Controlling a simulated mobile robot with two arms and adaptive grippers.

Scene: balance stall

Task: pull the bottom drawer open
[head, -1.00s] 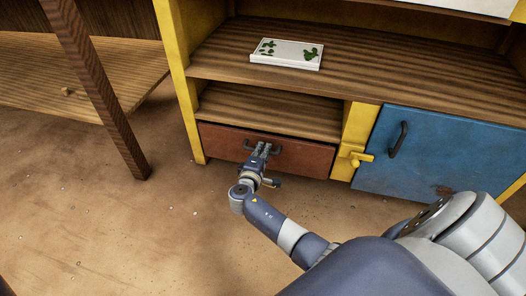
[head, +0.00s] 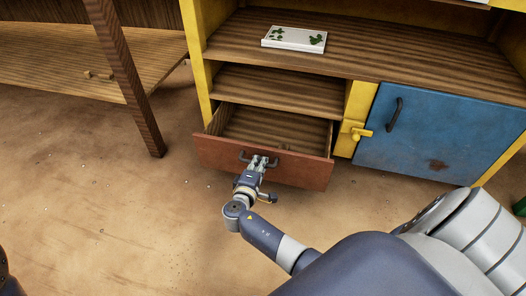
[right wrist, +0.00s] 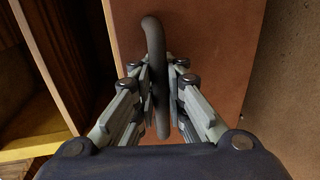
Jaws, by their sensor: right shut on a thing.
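The bottom drawer (head: 215,152) has a red-brown front and stands partly pulled out of the cabinet. Its bare wooden inside shows behind the front in the head view, and it looks empty apart from a small spot near the front. Its dark bar handle (head: 243,156) is on the middle of the front. My right gripper (head: 259,160) is shut on the handle. In the right wrist view the two fingers of the right gripper (right wrist: 162,95) press on the handle (right wrist: 154,40) from both sides, against the drawer front (right wrist: 215,45). My left gripper is not in view.
A white tray with green leaf shapes (head: 294,39) lies on the shelf above. A wooden table leg (head: 128,85) stands at left. The floor before the drawer is clear.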

